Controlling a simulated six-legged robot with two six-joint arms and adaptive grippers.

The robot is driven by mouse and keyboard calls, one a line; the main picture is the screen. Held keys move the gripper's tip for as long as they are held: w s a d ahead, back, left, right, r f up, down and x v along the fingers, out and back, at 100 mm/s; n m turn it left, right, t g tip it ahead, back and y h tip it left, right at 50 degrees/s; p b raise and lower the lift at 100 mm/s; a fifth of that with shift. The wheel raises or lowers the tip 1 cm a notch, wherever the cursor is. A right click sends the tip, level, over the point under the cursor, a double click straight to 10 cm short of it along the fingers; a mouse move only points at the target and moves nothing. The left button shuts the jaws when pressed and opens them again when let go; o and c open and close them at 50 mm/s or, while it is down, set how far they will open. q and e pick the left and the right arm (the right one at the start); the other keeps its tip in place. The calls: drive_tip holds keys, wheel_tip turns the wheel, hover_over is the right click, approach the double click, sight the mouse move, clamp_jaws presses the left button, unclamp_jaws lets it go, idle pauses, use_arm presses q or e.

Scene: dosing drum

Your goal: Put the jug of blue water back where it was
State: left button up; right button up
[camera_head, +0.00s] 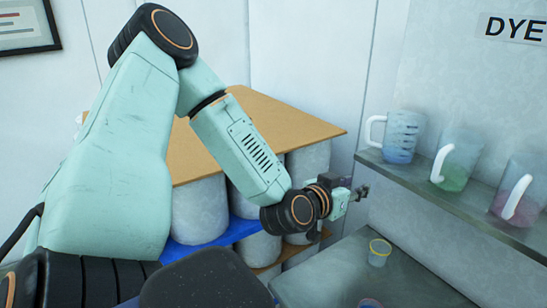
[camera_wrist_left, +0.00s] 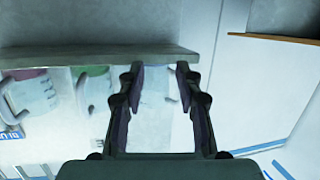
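The jug of blue water (camera_head: 404,138) stands upright on the grey shelf (camera_head: 450,199), at its left end in the head view. Its white handle points left. My left gripper (camera_head: 361,193) is below and to the left of this jug, in front of the shelf edge, and apart from it. In the left wrist view the fingers of my left gripper (camera_wrist_left: 160,68) are spread with nothing held. The blue jug (camera_wrist_left: 158,86) shows in the gap beyond them, partly hidden by the fingers. My right gripper is in neither view.
A green jug (camera_head: 462,160) and a pink jug (camera_head: 526,187) stand to the right on the same shelf. A yellow-rimmed cup (camera_head: 379,253) and another cup (camera_head: 370,303) stand on the bench (camera_head: 420,286) below. Large drums (camera_head: 199,212) stand under a brown board (camera_head: 270,120).

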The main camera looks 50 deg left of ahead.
use_arm(q)
drive_tip(key=s+d+f+g+h, duration=0.1)
drive_tip(key=s+d+f+g, duration=0.2)
drive_tip(key=s+f, duration=0.3)
drive_tip(key=s+d+f+m+g+h, duration=0.1)
drive_tip(key=s+d+f+g, duration=0.25)
drive_tip(key=f, duration=0.45)
drive_tip(key=s+d+f+g, duration=0.2)
drive_tip(key=s+d+f, duration=0.1)
drive_tip(key=s+f, duration=0.3)
drive_tip(key=s+d+f+g, duration=0.1)
drive_tip(key=s+f+g, duration=0.2)
drive_tip(key=s, duration=0.6)
drive_tip(key=s+d+f+g, duration=0.2)
drive_tip(key=s+f+g, duration=0.2)
drive_tip(key=s, duration=0.5)
drive_tip(key=shift+s+f, duration=0.15)
drive_tip(key=shift+f, duration=0.8)
